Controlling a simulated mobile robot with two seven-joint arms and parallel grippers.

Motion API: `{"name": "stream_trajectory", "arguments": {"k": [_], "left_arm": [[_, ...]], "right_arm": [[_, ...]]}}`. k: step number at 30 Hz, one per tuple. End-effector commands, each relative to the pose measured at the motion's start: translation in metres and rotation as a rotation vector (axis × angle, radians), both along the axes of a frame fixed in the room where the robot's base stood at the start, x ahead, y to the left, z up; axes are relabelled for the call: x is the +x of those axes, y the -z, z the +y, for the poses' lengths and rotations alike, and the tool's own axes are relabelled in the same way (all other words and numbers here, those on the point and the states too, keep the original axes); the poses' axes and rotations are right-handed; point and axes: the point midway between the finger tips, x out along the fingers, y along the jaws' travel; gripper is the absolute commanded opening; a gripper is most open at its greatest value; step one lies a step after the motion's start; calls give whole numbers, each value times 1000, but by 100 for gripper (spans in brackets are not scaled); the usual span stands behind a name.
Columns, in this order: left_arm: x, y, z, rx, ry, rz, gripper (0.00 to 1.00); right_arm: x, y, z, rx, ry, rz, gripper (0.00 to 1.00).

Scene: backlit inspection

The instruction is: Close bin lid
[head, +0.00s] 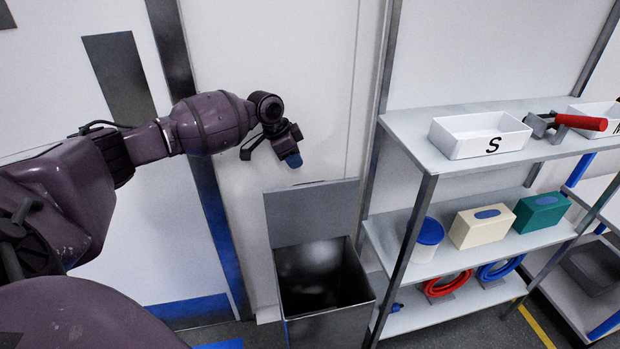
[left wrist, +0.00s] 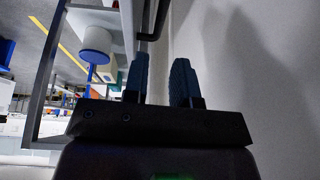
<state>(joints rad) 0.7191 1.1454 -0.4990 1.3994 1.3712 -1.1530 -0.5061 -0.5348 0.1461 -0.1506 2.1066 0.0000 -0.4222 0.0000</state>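The grey metal bin (head: 329,326) stands on the floor against the white wall, its dark inside showing. Its lid (head: 312,212) is open, standing up at the back edge of the bin. My left gripper (head: 291,160) is above the lid's top edge, close to the wall and apart from the lid. In the left wrist view the two dark blue fingers (left wrist: 160,70) stand apart with nothing between them. That view does not clearly show the bin or lid. My right gripper is not in view.
A grey shelf unit (head: 452,262) stands right of the bin. It holds a white bin marked S (head: 470,146), a clamp with a red handle (head: 582,122), a blue-lidded tub (head: 429,238), boxes and coiled hoses. A blue and grey post (head: 212,200) is left of the bin.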

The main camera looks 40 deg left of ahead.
Motion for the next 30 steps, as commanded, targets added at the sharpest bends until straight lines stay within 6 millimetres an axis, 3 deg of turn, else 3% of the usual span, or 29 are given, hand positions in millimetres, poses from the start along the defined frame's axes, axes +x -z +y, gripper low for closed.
{"name": "stream_trajectory", "arguments": {"k": [5,13,19,30], "left_arm": [[9,36,-8,-1,1,8,25],[23,74,-17,-1,-1,6,25],[29,86,-19,1,-1,2,25],[30,87,-20,1,0,-1,24]], "right_arm": [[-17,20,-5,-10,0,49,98],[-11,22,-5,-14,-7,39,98],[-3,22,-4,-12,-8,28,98],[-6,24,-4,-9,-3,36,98]]}}
